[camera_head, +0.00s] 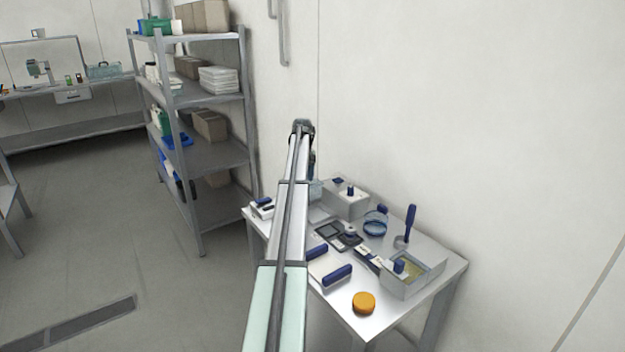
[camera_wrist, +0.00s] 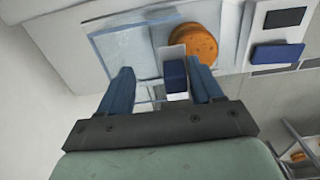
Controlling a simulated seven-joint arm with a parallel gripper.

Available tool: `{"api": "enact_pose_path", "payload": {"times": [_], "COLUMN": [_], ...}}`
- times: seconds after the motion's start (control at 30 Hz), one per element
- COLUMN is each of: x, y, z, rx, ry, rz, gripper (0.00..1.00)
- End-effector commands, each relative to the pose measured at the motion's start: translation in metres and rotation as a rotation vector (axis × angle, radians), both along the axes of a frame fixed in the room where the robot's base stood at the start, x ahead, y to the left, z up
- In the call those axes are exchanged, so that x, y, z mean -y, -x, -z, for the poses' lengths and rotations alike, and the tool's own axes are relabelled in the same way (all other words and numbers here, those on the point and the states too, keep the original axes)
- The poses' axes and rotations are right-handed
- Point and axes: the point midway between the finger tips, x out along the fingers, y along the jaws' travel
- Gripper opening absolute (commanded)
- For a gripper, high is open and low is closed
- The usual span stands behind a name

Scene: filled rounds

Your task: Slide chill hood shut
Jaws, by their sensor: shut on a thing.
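The chill hood shows in the wrist view as a clear, pale blue box (camera_wrist: 125,52) with see-through walls. A blue block on a white piece (camera_wrist: 174,75) stands at its right edge, between my fingers. My gripper (camera_wrist: 161,70) is shut on the hood; its exact contact is hard to see, and the left finger overlaps the clear wall. An orange round (camera_wrist: 196,45) lies just beyond the blue block, beside the hood. In the head view only a small pale part of the hood (camera_head: 315,189) shows at the back of the table; my arm hides the rest and the fingertips.
The white table (camera_head: 365,325) carries a grey box with a blue knob (camera_head: 345,203), a blue-rimmed dish (camera_head: 376,224), an open bin (camera_head: 410,285), blue-handled tools (camera_head: 337,275) and another orange round (camera_head: 364,303). A wall stands behind; a shelf rack (camera_head: 205,155) stands left.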

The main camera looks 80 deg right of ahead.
Motion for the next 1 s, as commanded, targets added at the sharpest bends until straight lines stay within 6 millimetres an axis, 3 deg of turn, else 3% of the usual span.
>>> {"api": "enact_pose_path", "payload": {"times": [0.03,1.0], "x": [-0.008,-0.045], "y": [0.0,-0.037], "z": [0.01,0.01], "rx": [-0.001,-0.001], "ry": [-0.018,-0.017], "rz": [0.002,0.004], "gripper": [0.48,0.48]}}
